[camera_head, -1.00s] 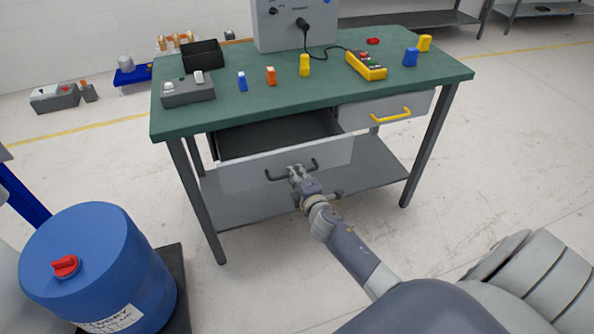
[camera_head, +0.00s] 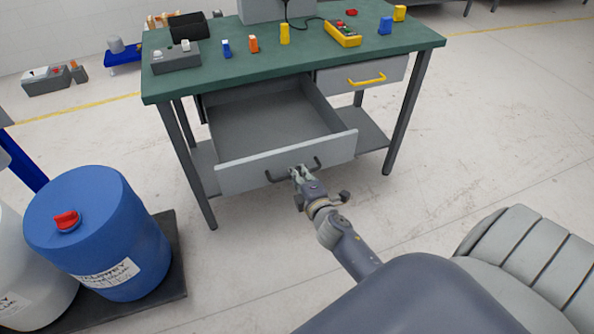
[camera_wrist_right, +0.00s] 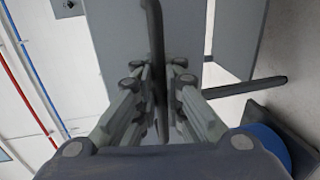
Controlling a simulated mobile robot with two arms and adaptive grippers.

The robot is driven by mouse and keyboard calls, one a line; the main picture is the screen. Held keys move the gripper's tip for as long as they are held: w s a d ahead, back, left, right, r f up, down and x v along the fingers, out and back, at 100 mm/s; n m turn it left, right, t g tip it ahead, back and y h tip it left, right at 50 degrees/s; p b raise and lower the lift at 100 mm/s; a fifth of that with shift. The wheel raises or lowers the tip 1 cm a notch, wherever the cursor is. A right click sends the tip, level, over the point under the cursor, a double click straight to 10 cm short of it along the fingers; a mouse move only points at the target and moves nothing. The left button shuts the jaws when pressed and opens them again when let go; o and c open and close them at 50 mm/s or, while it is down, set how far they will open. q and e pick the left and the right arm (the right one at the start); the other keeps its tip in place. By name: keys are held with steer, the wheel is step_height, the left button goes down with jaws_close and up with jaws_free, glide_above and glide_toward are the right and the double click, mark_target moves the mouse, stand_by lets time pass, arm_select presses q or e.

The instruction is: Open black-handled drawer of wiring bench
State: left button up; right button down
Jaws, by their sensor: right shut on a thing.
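The wiring bench has a green top (camera_head: 290,62) and two grey drawers. The black-handled drawer (camera_head: 240,172) is on the left and stands pulled well out, with its empty inside showing. Its black handle (camera_head: 277,178) is on the front panel. My right gripper (camera_head: 298,174) is shut on this handle near its middle. In the right wrist view the dark handle bar (camera_wrist_right: 157,60) runs between the two fingers (camera_wrist_right: 155,100). The other drawer, with a yellow handle (camera_head: 367,81), is shut. My left gripper is not in view.
Blue drum (camera_head: 97,232) with a red cap stands on a dark pallet at left. On the bench top are a grey box (camera_head: 176,57), a yellow device (camera_head: 343,33) and small coloured blocks. The floor right of the bench is clear.

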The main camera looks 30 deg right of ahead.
steer(key=shift+r, duration=0.1)
steer(key=c, duration=1.7)
jaws_free()
steer(key=v, duration=1.2)
steer(key=shift+d, duration=0.1)
